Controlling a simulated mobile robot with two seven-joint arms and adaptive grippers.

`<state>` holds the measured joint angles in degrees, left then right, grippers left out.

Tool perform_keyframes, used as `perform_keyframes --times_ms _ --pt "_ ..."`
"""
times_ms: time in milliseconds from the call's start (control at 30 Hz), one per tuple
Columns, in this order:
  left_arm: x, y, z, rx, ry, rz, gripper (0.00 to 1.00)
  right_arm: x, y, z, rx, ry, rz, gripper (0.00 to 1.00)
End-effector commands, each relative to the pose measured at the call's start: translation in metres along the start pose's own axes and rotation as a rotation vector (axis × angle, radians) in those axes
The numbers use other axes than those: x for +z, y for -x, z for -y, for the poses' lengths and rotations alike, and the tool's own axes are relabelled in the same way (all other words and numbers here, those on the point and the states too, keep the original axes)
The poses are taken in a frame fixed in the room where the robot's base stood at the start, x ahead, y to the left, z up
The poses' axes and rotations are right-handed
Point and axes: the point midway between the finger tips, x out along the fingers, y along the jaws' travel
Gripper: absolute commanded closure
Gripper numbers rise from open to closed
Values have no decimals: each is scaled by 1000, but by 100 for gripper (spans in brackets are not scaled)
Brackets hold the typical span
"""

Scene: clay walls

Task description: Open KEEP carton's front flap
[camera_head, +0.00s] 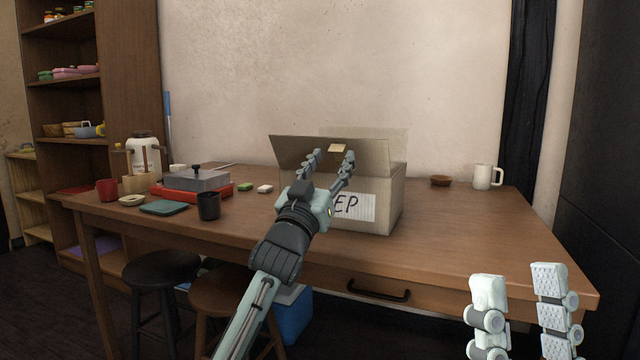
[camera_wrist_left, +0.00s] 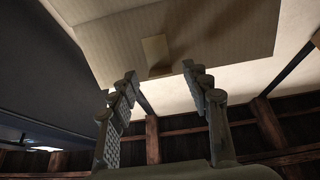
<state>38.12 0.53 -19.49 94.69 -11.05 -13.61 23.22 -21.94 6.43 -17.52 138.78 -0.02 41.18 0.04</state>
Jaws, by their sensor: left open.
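The KEEP carton (camera_head: 388,208) stands on the table, with "EP" showing on its label (camera_head: 360,207); my left arm hides the rest. Its front flap (camera_head: 290,151) stands raised and tilted along the front top edge, with a small tan tab (camera_head: 338,148) on it. In the left wrist view the flap (camera_wrist_left: 220,30) and tab (camera_wrist_left: 155,55) are beyond the fingertips. My left gripper (camera_head: 333,160) is open in front of the flap, below the tab, with nothing between its fingers; contact cannot be told. My right gripper (camera_head: 520,288) is open and empty at the lower right, away from the carton.
Another flap (camera_head: 392,140) stands up at the carton's back. A black cup (camera_head: 208,206), a red tray with a grey box (camera_head: 195,181) and small items are left of it. A white mug (camera_head: 484,177) and brown bowl (camera_head: 441,181) are right. The table's right front is clear.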

Motion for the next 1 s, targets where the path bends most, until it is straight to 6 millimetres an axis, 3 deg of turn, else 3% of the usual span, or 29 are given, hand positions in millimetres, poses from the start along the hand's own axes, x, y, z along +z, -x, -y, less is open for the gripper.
perform_keyframes --times_ms 200,400,567,900,1000 --pt "2 50 0 0 2 5 52 0 0 0 1 -1 1 60" --pt "2 84 0 0 1 5 52 0 0 0 2 -1 1 60" --pt "2 97 0 -1 2 5 52 0 0 0 2 -1 1 60" --pt "2 99 0 0 1 4 52 1 0 0 2 -1 1 60" --pt "1 108 -4 10 2 -15 52 0 0 0 2 -1 0 60"
